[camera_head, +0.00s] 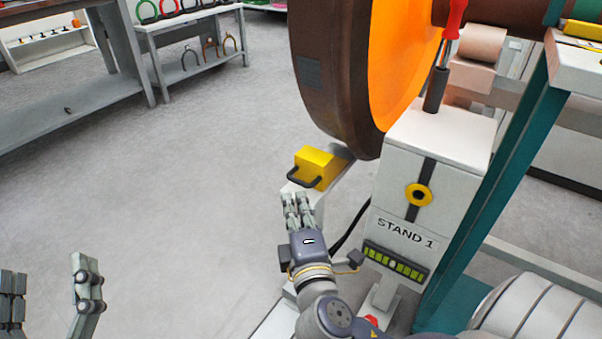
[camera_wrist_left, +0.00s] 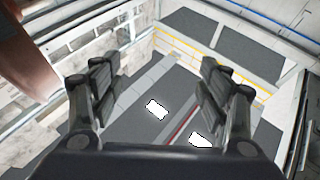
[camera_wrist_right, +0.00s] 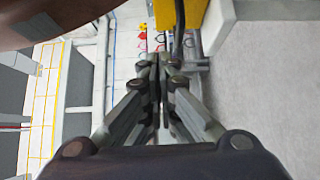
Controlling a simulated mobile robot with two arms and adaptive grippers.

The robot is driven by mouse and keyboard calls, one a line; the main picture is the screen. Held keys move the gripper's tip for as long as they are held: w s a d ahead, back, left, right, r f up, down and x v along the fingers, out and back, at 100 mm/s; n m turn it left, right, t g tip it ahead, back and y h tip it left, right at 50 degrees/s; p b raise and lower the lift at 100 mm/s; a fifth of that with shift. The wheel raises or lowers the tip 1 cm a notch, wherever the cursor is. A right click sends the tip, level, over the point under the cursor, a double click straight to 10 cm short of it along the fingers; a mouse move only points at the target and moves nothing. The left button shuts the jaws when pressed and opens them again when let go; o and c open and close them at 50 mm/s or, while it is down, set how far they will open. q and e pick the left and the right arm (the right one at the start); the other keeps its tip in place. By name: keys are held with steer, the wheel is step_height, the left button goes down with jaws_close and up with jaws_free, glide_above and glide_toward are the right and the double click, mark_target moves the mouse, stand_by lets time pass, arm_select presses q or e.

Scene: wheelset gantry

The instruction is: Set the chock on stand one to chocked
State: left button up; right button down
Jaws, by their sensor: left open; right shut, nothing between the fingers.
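The chock is a yellow block (camera_head: 316,165) with a black handle (camera_head: 305,178), on a pale rail at the foot of the large brown and orange wheel (camera_head: 345,70). A dark gap shows between the block and the wheel. Stand one (camera_head: 425,190) is the white post labelled STAND 1, right of the chock. My right gripper (camera_head: 293,198) is shut and empty, its fingertips just below the handle; contact cannot be told. In the right wrist view the yellow block (camera_wrist_right: 166,12) and handle (camera_wrist_right: 179,35) lie beyond the closed fingertips (camera_wrist_right: 160,62). My left gripper (camera_head: 48,280) is open and empty, far from the chock.
A red-handled tool (camera_head: 453,22) stands upright on top of the stand. A teal frame (camera_head: 490,190) rises at the right. A shelf (camera_head: 190,50) with coloured horseshoe-shaped items and a grey bench (camera_head: 75,100) stand at the back left. The floor (camera_head: 190,190) left of the chock is clear.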

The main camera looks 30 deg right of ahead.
mark_target(317, 156)
steer(key=w+d, duration=0.1)
steer(key=w, duration=0.1)
steer(key=w+d+b, duration=0.1)
steer(key=w+d, duration=0.3)
steer(key=w, duration=0.1)
steer(key=shift+d+f+b, duration=0.1)
steer(key=shift+d+b, duration=0.15)
steer(key=shift+b, duration=0.05)
arm_select(q)
steer(key=s+r+t+h, duration=0.1)
steer(key=s+r+t, duration=0.3)
steer(key=s+r, duration=0.1)
steer(key=shift+a+r+t+h, duration=0.3)
steer(key=shift+r+t+h, duration=0.1)
steer(key=shift+r, duration=0.3)
arm_select(e)
steer(key=shift+w+d, duration=0.15)
steer(key=shift+d, duration=0.15)
steer(key=shift+d, duration=0.1)
